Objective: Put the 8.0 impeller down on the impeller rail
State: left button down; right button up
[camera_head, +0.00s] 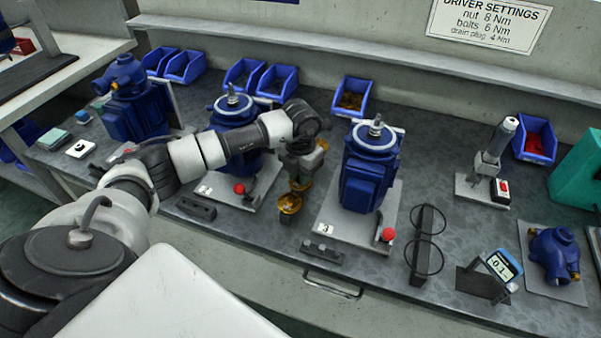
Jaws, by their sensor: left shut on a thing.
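My left gripper (299,184) points down over the bench between two blue pump motors. It is shut on a small brass-coloured impeller (289,204), which shows just below the fingers. The impeller appears to be above the bench top, though the exact gap cannot be told. Its size marking is not readable. Two low dark slotted rails lie near the bench's front edge, one left (196,207) and one right (322,250) of the impeller. I cannot tell which, if either, is the impeller rail. My right gripper is not in view.
The motors (236,120) (368,165) stand on grey plates with red knobs. A black stand with rings (427,240), a digital gauge (499,266) and a blue pump housing (555,255) are at right. Blue bins (352,97) line the back. Some bare bench (450,150) shows right of the motors.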

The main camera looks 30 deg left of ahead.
pick_arm(q)
jog(key=c, duration=0.9)
grip_release()
notch_tip(320, 180, up, 9)
jog(key=p, duration=0.6)
dwell(0.4)
